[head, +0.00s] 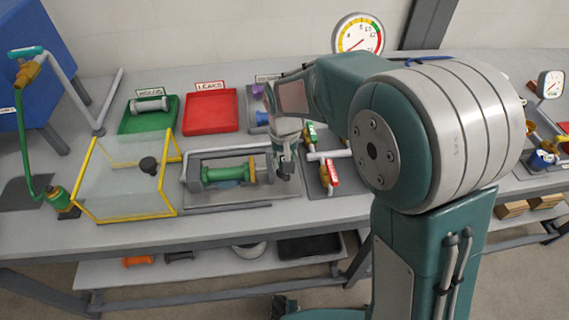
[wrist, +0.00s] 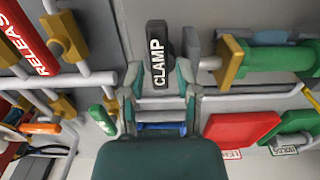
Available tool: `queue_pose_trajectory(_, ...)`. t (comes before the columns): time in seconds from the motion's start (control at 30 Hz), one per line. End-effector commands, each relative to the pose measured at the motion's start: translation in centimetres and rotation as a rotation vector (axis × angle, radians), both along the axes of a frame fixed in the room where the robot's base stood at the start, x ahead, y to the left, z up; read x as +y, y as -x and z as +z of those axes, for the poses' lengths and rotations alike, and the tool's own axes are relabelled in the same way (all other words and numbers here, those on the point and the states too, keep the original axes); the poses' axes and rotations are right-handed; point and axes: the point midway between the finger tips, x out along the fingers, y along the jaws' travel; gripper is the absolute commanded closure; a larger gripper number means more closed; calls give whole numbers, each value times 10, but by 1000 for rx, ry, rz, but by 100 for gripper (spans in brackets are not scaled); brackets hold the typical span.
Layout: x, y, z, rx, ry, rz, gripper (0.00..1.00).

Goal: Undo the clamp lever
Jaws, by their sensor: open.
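The clamp lever (wrist: 157,52) is a black bar with a white CLAMP label, at the top centre of the wrist view. My gripper (wrist: 159,74) is open, with one fingertip on each side of the lever's near end. I cannot tell whether the fingers touch it. In the head view my gripper (head: 287,168) points down at the right end of the pump skid (head: 245,196), beside the green cylinder (head: 228,171) with brass ends. The lever is hidden behind my gripper there. The cylinder also shows at the right in the wrist view (wrist: 275,57).
A red RELEASE handle (head: 331,175) and pipework stand just right of my gripper. A clear guard with a yellow frame (head: 83,180) stands to the left. A green tray (head: 133,125) and a red LEAKS tray (head: 211,121) lie behind the skid.

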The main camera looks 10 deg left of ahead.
Motion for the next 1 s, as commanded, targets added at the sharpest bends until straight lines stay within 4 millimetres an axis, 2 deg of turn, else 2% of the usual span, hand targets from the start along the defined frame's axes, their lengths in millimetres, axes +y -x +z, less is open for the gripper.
queue_pose_trajectory(0.1,0,0,-13,1,0,0,59)
queue_pose_trajectory(0.2,0,0,-18,0,0,0,59)
queue_pose_trajectory(0.47,0,0,-19,-1,0,0,59)
queue_pose_trajectory(0.5,0,0,-19,-1,0,0,76)
queue_pose_trajectory(0.57,0,0,-19,-1,0,0,100)
queue_pose_trajectory(1.0,0,0,-19,0,0,38,100)
